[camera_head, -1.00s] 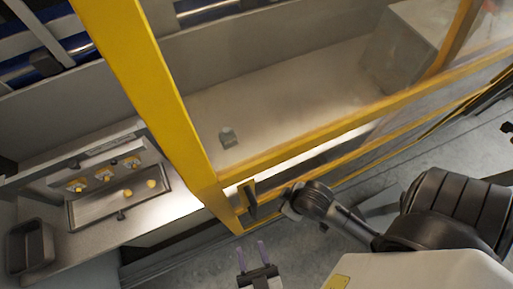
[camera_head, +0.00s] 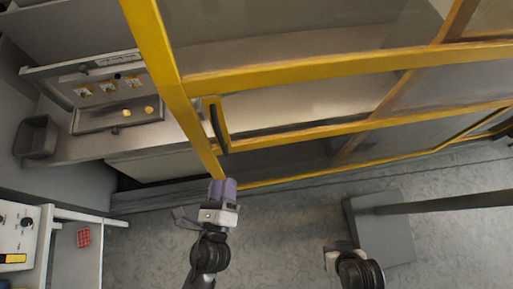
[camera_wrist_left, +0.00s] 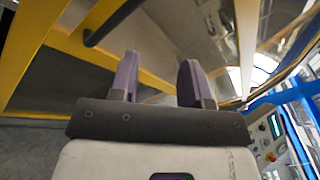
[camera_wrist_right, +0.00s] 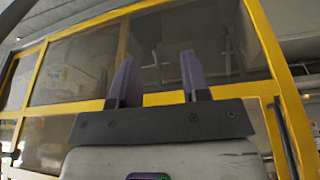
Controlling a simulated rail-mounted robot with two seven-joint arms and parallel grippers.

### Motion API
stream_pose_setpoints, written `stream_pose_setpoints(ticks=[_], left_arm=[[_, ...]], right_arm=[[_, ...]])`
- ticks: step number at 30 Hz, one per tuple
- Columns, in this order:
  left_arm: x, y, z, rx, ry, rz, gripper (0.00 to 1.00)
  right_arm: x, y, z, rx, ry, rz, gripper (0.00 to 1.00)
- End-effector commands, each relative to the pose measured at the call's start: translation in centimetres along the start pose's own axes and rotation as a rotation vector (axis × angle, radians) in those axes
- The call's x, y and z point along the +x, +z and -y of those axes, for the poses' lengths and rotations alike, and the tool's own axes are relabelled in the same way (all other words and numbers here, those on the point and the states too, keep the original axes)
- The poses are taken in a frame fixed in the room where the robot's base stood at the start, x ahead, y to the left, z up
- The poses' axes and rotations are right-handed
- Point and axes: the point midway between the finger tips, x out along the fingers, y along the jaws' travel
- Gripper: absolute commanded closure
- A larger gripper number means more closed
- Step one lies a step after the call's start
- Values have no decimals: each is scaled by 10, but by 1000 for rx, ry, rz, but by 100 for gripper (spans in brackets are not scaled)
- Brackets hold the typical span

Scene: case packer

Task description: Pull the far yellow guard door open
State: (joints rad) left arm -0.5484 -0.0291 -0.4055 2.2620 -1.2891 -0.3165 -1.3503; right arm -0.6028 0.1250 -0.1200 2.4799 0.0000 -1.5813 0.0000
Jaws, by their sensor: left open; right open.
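The yellow guard door (camera_head: 335,137) has a yellow frame with clear panels and runs along the machine in the head view. A black bar handle (camera_head: 217,128) stands at its left end, beside the yellow corner post (camera_head: 176,100). I see no clear gap at the door's edge. My left gripper (camera_head: 222,189) is open and empty, just below the handle and apart from it. The handle also shows beyond the left fingers in the left wrist view (camera_wrist_left: 108,22). My right gripper (camera_head: 338,247) is lower right, away from the door; its open, empty fingers show in the right wrist view (camera_wrist_right: 158,82), facing yellow framing.
A white control box (camera_head: 18,235) stands at the lower left. A grey base plate with a post (camera_head: 380,225) is at the right. Grey floor lies open between.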

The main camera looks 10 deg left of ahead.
Motion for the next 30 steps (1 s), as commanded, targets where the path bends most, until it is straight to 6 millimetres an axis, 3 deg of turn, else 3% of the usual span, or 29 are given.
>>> stream_pose_setpoints(ticks=[3,6,12,20,30], left_arm=[[0,7,-8,314,56,34,57],[-1,10,-13,503,93,40,57],[-1,11,-16,709,121,28,57],[16,13,-16,769,119,26,57],[78,18,-21,766,119,26,57]], right_arm=[[-1,-8,0,2,1,-19,57],[-2,-12,0,3,1,-28,57],[-2,-14,1,8,-2,-34,57],[-8,-12,1,8,-4,-24,57],[-24,-16,-2,1,2,-22,57]])
